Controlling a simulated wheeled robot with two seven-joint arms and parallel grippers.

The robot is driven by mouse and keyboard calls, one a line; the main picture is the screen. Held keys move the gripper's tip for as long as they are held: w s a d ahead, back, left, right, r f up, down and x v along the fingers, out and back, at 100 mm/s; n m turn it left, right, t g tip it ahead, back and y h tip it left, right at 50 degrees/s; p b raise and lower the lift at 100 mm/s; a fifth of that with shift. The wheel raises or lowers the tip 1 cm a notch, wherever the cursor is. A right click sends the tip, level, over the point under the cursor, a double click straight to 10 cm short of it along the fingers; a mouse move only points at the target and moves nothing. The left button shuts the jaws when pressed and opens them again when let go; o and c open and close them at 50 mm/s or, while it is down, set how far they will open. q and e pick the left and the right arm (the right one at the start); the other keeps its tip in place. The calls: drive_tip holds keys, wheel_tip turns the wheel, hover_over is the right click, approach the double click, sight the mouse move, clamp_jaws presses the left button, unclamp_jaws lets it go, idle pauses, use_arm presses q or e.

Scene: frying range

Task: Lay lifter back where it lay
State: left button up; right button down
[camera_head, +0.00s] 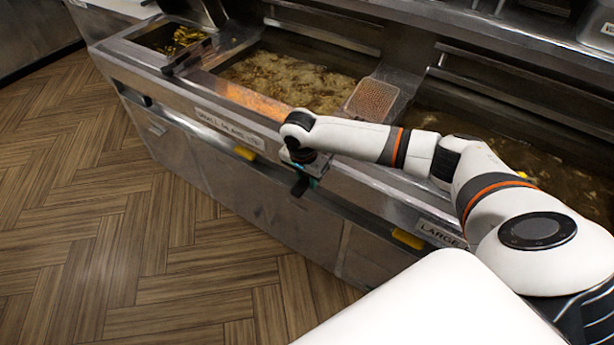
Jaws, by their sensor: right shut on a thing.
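My right gripper (301,186) is low at the end of the right arm, in front of the fryer's front edge. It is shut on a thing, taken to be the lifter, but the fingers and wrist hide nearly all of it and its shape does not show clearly. A flat perforated orange-brown panel with a pale metal rim (372,99) lies between the two big vats, beyond my forearm. I cannot tell whether it is part of the lifter. My left gripper is not in view.
The steel fryer counter holds a small-basket vat (290,77) with bubbling oil and a larger vat (520,160) at right, partly behind my arm. A smaller bin with yellowish food (182,38) is at the far left. The wooden floor (120,240) at left is clear.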

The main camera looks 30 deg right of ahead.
drive_tip(key=c, duration=1)
unclamp_jaws()
drive_tip(key=shift+r, duration=0.1)
